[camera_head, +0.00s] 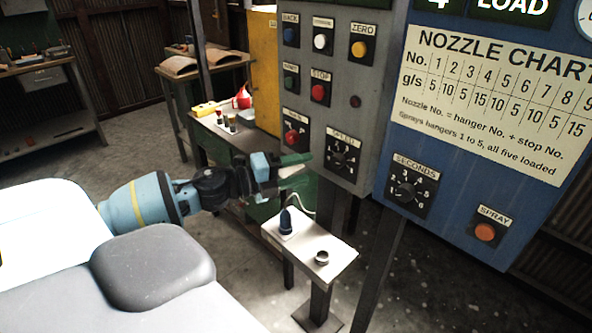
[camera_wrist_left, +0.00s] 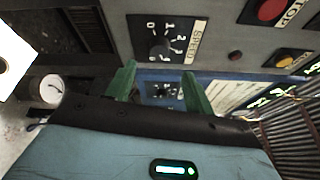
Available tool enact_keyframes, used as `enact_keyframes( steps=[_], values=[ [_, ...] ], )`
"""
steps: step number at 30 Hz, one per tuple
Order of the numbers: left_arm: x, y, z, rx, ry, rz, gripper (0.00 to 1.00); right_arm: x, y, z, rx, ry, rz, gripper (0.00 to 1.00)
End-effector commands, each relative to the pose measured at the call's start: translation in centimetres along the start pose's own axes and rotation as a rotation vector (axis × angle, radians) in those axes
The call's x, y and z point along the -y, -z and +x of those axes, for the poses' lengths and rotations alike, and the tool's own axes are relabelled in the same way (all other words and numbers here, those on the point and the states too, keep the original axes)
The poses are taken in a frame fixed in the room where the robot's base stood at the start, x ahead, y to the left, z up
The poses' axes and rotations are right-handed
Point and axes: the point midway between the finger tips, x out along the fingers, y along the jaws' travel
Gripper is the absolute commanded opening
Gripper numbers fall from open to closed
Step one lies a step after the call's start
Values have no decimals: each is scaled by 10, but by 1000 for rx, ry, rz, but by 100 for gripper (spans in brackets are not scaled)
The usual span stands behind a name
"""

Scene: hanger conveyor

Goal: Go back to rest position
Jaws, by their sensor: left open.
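My left gripper (camera_head: 302,170) reaches in from the left, in front of the lower part of the grey control panel (camera_head: 345,100). Its green fingers stand apart with nothing between them, as the left wrist view (camera_wrist_left: 160,85) also shows. The speed dial (camera_head: 343,155) is just right of the fingertips in the head view. In the left wrist view the speed dial (camera_wrist_left: 160,47) lies beyond the fingers, and I see no contact. My right gripper is in neither view.
The blue panel (camera_head: 450,130) with a seconds dial (camera_head: 405,190) and an orange spray button (camera_head: 485,232) stands at right. A small white stand (camera_head: 335,262) is below the gripper. A bench (camera_head: 245,140) with small items is behind. Floor at left is clear.

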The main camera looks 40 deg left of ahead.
Motion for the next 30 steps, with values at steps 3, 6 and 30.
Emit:
enact_keyframes(
  steps=[3, 6, 30],
  values=[
    [0, 0, -4, 0, -1, 0, 53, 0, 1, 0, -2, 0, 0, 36],
    [0, 0, -5, 0, 0, 1, 53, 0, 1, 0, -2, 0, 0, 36],
    [-68, 35, -22, 88, -46, -302, 53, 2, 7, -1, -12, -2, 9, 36]
  ],
)
